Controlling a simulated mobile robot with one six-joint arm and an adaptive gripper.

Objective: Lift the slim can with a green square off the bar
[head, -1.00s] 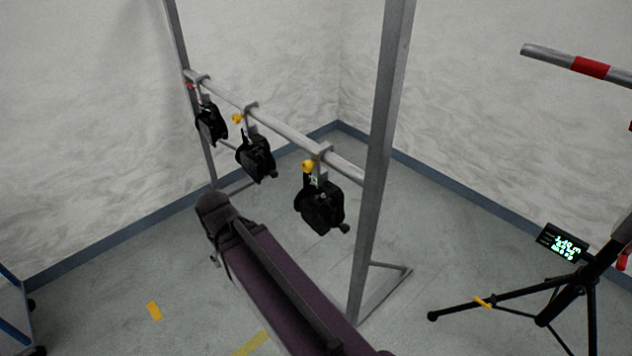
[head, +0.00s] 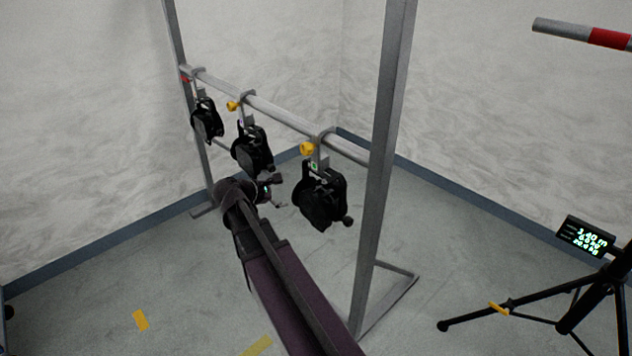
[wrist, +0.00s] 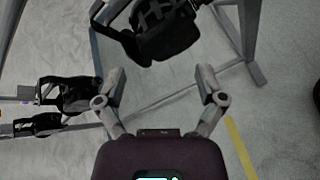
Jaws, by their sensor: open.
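Three black cans hang by hooks from the bar (head: 285,118). The right can (head: 322,198) carries a small green square (head: 314,166) on its hook, with a yellow knob beside it. In the wrist view a black can (wrist: 165,35), apparently this one, is at the top centre; its mark is not visible there. My gripper (head: 270,190) is left of and apart from the right can, below the middle can. In the wrist view my gripper (wrist: 162,86) is open and empty, its fingers spread below the can in the picture.
The middle can (head: 253,150) and left can (head: 207,121) hang farther along the bar; both also show at the wrist view's left. A grey upright post (head: 381,170) stands just right of the right can. A black tripod (head: 570,310) with a lit display stands at far right.

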